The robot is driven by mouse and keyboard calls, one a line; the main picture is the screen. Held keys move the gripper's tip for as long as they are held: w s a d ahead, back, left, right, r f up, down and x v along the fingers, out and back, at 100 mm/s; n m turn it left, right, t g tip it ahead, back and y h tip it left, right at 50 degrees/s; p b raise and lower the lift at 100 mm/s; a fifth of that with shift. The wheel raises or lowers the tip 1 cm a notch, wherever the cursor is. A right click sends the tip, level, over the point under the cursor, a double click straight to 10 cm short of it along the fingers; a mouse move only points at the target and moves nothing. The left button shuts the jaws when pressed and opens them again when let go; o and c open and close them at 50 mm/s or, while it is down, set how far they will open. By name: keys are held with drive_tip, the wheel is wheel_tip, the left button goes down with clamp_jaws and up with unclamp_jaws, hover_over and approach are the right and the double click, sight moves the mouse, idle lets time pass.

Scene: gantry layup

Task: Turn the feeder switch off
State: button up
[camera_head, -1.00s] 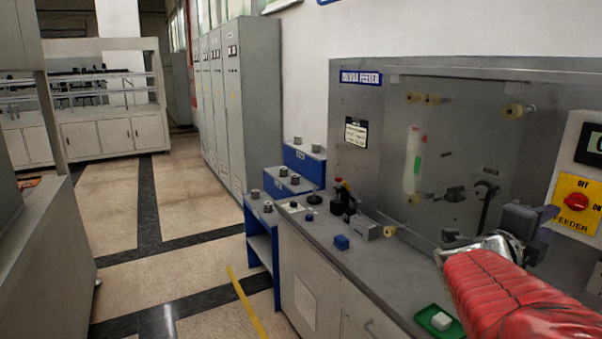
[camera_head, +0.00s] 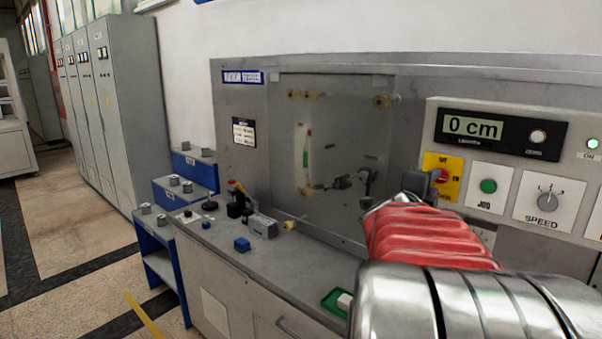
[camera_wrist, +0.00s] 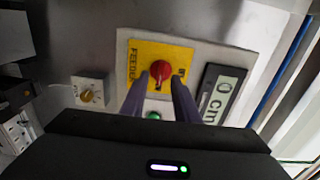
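The feeder switch is a red rotary knob (camera_wrist: 160,71) on a yellow plate (camera_wrist: 150,55) marked FEEDER in the wrist view. In the head view the red knob (camera_head: 440,175) and yellow plate (camera_head: 452,186) are at the right, partly covered by my gripper (camera_head: 422,184). My gripper (camera_wrist: 160,80) is open in the wrist view, with one dark finger on each side of the knob's lower part. I cannot tell whether the fingers touch the knob. The knob's pointer and part of the lettering are too small or hidden to read.
A display (camera_head: 474,127) reading 0 cm, a green JOG button (camera_head: 488,186) and a SPEED dial (camera_head: 549,198) sit close by on the panel. A green lamp (camera_head: 592,143) is lit.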

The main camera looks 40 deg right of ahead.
drive_tip(key=shift+w+d, duration=0.2)
drive_tip(key=shift+d, duration=1.2)
drive_tip(key=shift+c, duration=0.5)
clamp_jaws()
drive_tip(key=shift+a, duration=0.1)
